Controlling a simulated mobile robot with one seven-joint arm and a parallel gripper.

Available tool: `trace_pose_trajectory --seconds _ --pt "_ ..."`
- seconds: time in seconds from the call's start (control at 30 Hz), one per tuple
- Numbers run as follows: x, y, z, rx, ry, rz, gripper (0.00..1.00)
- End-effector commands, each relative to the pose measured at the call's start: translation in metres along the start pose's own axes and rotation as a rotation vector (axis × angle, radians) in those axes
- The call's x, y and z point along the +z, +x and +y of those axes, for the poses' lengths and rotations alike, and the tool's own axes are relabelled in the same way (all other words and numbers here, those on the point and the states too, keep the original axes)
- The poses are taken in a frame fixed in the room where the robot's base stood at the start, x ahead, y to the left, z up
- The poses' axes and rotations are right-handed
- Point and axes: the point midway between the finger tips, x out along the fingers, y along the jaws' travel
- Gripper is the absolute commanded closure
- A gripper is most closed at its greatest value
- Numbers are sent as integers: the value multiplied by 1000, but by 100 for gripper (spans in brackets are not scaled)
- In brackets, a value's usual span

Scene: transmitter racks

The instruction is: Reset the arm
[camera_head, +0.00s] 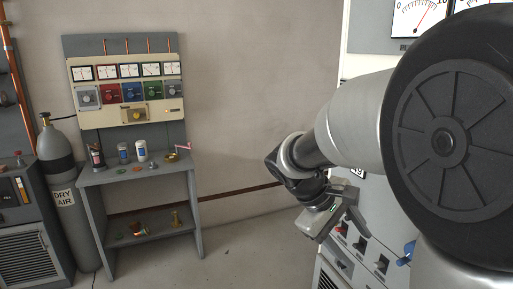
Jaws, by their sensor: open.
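My arm (350,130) comes in from the right edge, with a large dark round joint cover close to the camera. It reaches away and down toward the middle of the picture. My gripper (328,232) hangs at its end, pointing downward, close in front of the white rack on the right. It is open, and I see nothing held in it. Part of the rack behind the arm is hidden.
The white rack (378,255) at right has gauges, switches and a blue knob. A grey bench (163,172) at left holds cans and small parts beneath a meter panel (127,90). A gas cylinder (60,180) stands left of it. The floor (235,250) between is clear.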

Motion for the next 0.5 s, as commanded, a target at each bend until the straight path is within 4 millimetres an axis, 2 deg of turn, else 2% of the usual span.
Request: trace_pose_trajectory --seconds 0.03,0.2,0.3,0.5 --pt "22 -14 -3 -68 76 59 48" --pt "70 -52 -33 -263 305 247 48" --pt "91 -74 -51 -350 437 354 48" --pt "114 -104 -76 -452 630 513 48"
